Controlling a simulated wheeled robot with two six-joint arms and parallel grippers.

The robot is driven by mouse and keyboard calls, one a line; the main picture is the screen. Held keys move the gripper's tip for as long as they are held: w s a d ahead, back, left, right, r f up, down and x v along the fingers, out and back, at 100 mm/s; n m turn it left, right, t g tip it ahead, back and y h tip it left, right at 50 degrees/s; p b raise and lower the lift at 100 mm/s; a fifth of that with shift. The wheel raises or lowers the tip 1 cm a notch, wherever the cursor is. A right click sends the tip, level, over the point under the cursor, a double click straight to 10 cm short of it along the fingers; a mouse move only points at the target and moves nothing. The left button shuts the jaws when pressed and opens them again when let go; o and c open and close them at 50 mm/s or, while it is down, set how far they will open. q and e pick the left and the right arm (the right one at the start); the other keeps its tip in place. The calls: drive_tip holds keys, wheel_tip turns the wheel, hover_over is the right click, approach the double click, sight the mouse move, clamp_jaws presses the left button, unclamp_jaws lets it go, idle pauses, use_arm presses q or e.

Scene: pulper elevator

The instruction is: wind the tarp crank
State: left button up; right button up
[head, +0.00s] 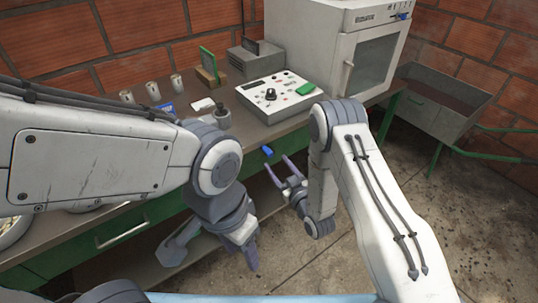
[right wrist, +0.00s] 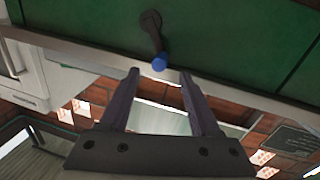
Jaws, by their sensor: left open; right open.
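The crank shows in the right wrist view as a dark arm (right wrist: 151,30) on a green panel, with a blue knob (right wrist: 159,63) at its end. In the head view the blue knob (head: 267,151) shows at the bench's front edge; the rest of the crank is hard to make out there. My right gripper (head: 278,164) is open and empty, just below the knob. In the right wrist view its two fingers (right wrist: 160,74) point at the knob, which lies between and just beyond their tips. My left gripper (head: 251,256) is open, low in front of the bench. The tarp cannot be identified.
The workbench (head: 240,130) carries a control box (head: 258,85), a white oven-like cabinet (head: 335,60), several cups and a green-framed board. A grey trolley (head: 440,90) with green handles stands at the right.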

sight(270, 155)
drive_tip(key=shift+x, duration=2.4)
clamp_jaws()
drive_tip(key=shift+a, duration=0.2)
drive_tip(key=shift+d+r, duration=0.1)
